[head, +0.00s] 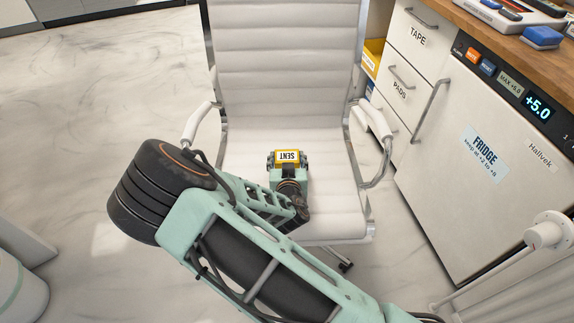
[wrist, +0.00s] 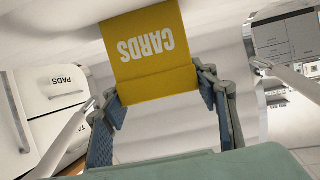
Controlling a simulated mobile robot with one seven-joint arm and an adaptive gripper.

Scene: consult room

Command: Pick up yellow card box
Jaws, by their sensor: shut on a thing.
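The yellow card box (wrist: 152,30) fills the upper middle of the wrist view, with "CARDS" upside down on the face towards me. In the head view my gripper (head: 290,163) partly hides the box. I cannot tell whether the box touches the seat.
The chair's armrests (head: 199,122) (head: 376,120) flank the seat, and its backrest (head: 284,60) rises behind. White drawers (head: 408,75) and a fridge (head: 470,180) stand close on the right under a wooden counter (head: 490,28). Open floor (head: 100,80) lies to the left.

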